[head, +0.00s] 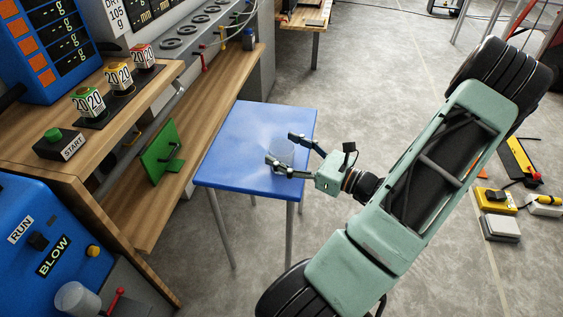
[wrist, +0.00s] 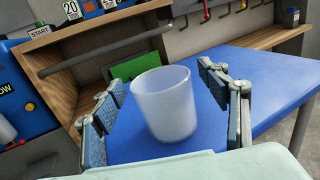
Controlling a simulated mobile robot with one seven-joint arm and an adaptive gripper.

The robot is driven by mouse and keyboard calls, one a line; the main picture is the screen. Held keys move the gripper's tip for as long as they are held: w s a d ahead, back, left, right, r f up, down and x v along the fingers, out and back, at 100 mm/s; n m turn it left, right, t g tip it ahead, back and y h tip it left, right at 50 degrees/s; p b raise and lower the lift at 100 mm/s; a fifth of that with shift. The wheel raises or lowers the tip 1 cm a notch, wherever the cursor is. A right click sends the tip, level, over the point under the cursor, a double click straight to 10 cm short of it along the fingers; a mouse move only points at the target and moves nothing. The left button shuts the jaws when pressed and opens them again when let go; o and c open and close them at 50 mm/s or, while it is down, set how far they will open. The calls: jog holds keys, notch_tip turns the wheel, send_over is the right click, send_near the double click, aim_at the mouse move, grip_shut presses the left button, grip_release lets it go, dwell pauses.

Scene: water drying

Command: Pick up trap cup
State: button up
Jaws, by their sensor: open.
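A translucent whitish cup (wrist: 165,105) stands upright on the blue table, between the two fingers of my gripper in the wrist view. It shows faintly in the head view (head: 282,153) near the table's right side. My gripper (head: 281,150) is open, one finger on each side of the cup. In the wrist view my gripper (wrist: 160,100) has a gap between the cup and each finger. No contact shows. Another pale cup-like piece (head: 77,298) sits at the blue machine's front at lower left; I cannot tell from the pictures which one is the trap cup.
The blue table (head: 235,130) is otherwise bare. A wooden bench (head: 215,115) with a green block (head: 158,152) runs along its left. A blue machine (head: 45,235) marked RUN and BLOW stands at lower left. Yellow and grey boxes (head: 497,227) lie on the floor at right.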

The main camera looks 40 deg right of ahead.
jog(key=shift+w+a, duration=0.15)
jog(key=shift+w, duration=0.45)
jog(key=c, duration=1.2)
jog(key=shift+o, duration=0.2)
